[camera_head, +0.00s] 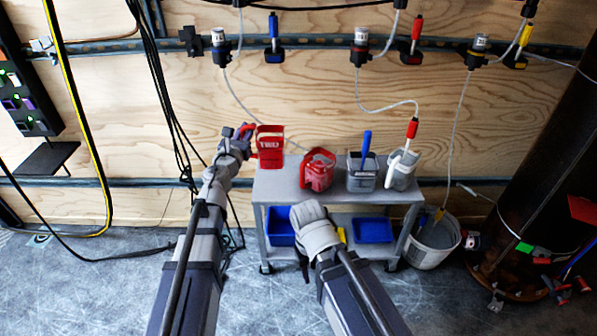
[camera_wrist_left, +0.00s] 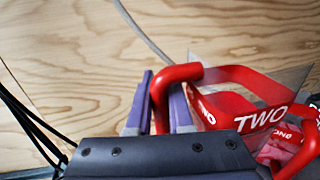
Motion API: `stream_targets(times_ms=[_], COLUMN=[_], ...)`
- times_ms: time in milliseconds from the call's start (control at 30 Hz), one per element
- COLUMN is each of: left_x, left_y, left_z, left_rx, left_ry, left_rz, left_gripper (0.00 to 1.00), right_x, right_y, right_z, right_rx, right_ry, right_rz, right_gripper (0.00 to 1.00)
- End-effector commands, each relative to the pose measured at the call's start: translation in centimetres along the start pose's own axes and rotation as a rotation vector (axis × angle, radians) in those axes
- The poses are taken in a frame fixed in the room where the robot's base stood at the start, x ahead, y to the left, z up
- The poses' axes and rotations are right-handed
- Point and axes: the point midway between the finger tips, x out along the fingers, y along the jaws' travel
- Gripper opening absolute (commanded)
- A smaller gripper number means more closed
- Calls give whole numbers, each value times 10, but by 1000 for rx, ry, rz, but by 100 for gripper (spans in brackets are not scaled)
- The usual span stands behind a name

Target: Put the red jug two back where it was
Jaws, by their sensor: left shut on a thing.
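The red jug two (camera_head: 270,149), marked "TWO", is at the left end of the cart top, upright in the head view. My left gripper (camera_head: 244,131) is shut on its red handle, at the jug's left side. In the left wrist view the jug (camera_wrist_left: 262,118) is to the right of my left gripper's purple fingers (camera_wrist_left: 165,105), with the handle between them. I cannot tell whether the jug's base touches the cart. A second red jug (camera_head: 317,172) stands to its right on the cart. My right gripper (camera_head: 305,215) is low before the cart; its fingers are hidden.
The grey metal cart (camera_head: 285,190) also holds a clear jug with a blue handle (camera_head: 363,172) and a white-handled jug (camera_head: 401,171). Blue bins (camera_head: 372,230) sit on its lower shelf. A white bucket (camera_head: 432,243) stands at right. Thin hoses hang from the wall rail (camera_head: 320,41).

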Motion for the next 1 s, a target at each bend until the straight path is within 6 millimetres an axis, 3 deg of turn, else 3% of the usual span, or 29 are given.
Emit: stream_targets(times_ms=[133, 367, 800, 1000], left_x=[-1, -1, -2, -2], left_y=[-8, -9, -8, -8], left_z=[16, 11, -43, -49], left_rx=[-2, -2, -2, -2], left_ry=[-1, -1, -1, -1], left_rz=[-1, 0, 0, 0], left_gripper=[0, 0, 0, 0], right_x=[-16, -10, 43, 49], right_y=[2, 1, -4, -5], right_z=[1, 1, -2, -3], right_rx=[-4, -4, 2, 2], right_ry=[-2, -2, -1, 0], right_rz=[0, 0, 0, 0], right_gripper=[50, 50, 50, 50])
